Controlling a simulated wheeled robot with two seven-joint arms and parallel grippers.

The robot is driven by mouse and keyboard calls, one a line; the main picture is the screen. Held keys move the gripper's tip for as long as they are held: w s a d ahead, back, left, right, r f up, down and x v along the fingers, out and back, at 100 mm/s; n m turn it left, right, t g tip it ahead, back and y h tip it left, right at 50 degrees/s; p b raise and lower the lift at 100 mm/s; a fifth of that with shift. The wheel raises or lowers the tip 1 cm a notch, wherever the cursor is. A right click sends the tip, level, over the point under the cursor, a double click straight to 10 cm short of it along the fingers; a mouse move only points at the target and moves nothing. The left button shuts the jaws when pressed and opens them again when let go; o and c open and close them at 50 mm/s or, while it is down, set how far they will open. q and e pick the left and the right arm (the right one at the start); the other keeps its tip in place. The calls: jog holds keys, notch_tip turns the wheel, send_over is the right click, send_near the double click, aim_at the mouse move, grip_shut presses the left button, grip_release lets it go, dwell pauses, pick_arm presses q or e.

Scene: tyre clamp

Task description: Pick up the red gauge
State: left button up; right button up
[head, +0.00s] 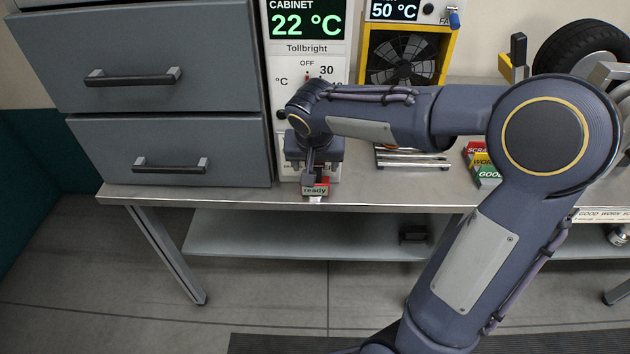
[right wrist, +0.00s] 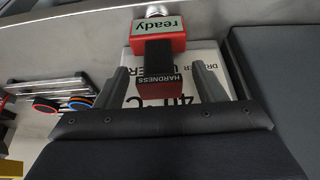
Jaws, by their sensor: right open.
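The red gauge (head: 322,188) lies near the front edge of the steel bench, below the white cabinet panel. In the right wrist view the gauge (right wrist: 171,45) has a red body, a pale "ready" display, a silver round tip at the far end and a black grip marked "HARDNESS". My right gripper (head: 308,172) is above the gauge and hides part of it in the head view. In the right wrist view its fingers (right wrist: 163,80) are open, one each side of the black grip, with a gap on both sides. My left gripper is not in view.
Grey drawers (head: 170,150) stand left of the gauge. The white cabinet panel (head: 335,70) rises behind it. A yellow-framed fan (head: 405,55), a metal rack (head: 410,158), coloured signs (head: 482,165) and a tyre (head: 580,45) stand to the right. The bench edge (head: 230,197) is close.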

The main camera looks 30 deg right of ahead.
jog(key=shift+w+f, duration=0.1)
jog(key=shift+f, duration=0.15)
jog(key=c, duration=1.4)
jog(key=shift+r, duration=0.15)
jog(key=shift+r, duration=0.25)
jog(key=s+a, duration=0.4)
jog(key=s, duration=0.3)
jog(key=s+a+b, duration=0.1)
jog(key=s+a, duration=0.4)
jog(key=s, duration=0.3)
jog(key=shift+s+a+r+b, duration=0.2)
jog(key=shift+r+b, duration=0.1)
jog(key=shift+r, duration=0.1)
